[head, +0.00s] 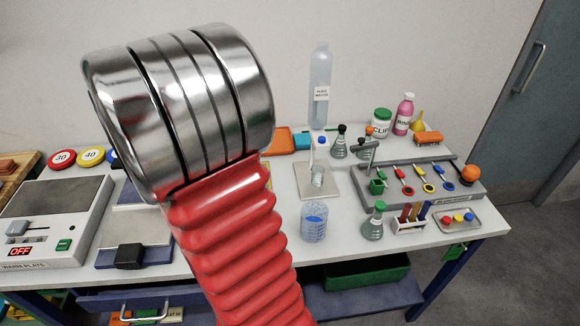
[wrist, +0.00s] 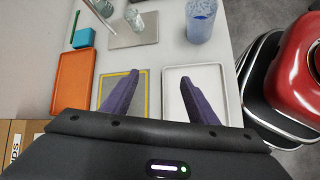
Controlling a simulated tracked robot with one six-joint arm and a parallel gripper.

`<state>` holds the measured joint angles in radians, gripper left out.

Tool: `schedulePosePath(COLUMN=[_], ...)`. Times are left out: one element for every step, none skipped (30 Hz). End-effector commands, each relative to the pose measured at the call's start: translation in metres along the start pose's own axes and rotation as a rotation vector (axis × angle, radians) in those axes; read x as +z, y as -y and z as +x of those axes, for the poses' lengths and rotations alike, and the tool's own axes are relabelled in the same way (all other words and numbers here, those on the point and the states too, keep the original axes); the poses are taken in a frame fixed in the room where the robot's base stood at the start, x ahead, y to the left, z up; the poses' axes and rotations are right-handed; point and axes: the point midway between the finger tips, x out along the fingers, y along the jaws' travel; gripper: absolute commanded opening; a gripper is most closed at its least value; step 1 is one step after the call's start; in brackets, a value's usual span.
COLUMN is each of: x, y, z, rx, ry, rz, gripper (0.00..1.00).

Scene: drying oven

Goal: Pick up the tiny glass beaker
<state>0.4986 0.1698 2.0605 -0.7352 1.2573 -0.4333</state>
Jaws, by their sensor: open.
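The tiny glass beaker (head: 317,176) stands on a pale square plate (head: 329,190) in the head view, below the tall clear bottle. In the wrist view the small clear beaker (wrist: 136,19) shows near the top edge, on the grey plate (wrist: 133,37). My gripper (wrist: 159,77) is open and empty, its two dark purple fingers spread over the table area short of the beaker. In the head view my arm hides the gripper.
A larger beaker with blue contents (head: 313,222) stands in front of the plate; it also shows in the wrist view (wrist: 201,24). An orange tray (wrist: 76,78), a yellow-edged mat (wrist: 108,88) and a white tray (wrist: 205,75) lie near my fingers. Flasks (head: 338,147) stand behind.

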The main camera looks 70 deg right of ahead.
Motion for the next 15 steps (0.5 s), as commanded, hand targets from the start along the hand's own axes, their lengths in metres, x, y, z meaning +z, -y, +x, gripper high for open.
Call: schedulePosePath(x=[0.002, 0.003, 0.005, 0.007, 0.008, 0.011, 0.012, 0.014, 0.016, 0.018, 0.02, 0.022, 0.024, 0.026, 0.028], y=[-0.008, -0.013, -0.019, -0.024, -0.029, -0.035, -0.039, -0.043, -0.048, -0.053, -0.056, -0.061, -0.065, -0.068, -0.072], z=[0.014, 0.02, 0.029, 0.036, 0.043, 0.053, 0.059, 0.067, 0.076, 0.083, 0.091, 0.101, 0.108, 0.115, 0.124], rx=[-0.008, -0.01, -0.012, -0.015, -0.018, -0.022, -0.025, -0.029, -0.035, -0.038, -0.044, -0.05, -0.055, -0.061, -0.067], ry=[0.044, 0.067, 0.098, 0.121, 0.145, 0.175, 0.197, 0.221, 0.25, 0.271, 0.294, 0.323, 0.344, 0.364, 0.39], rz=[-0.022, -0.036, -0.054, -0.068, -0.083, -0.102, -0.117, -0.132, -0.151, -0.167, -0.182, -0.203, -0.219, -0.233, -0.252], gripper=[0.53, 0.53, 0.53, 0.53, 0.53, 0.53, 0.53, 0.53, 0.53, 0.53, 0.53, 0.53, 0.53, 0.53, 0.53])
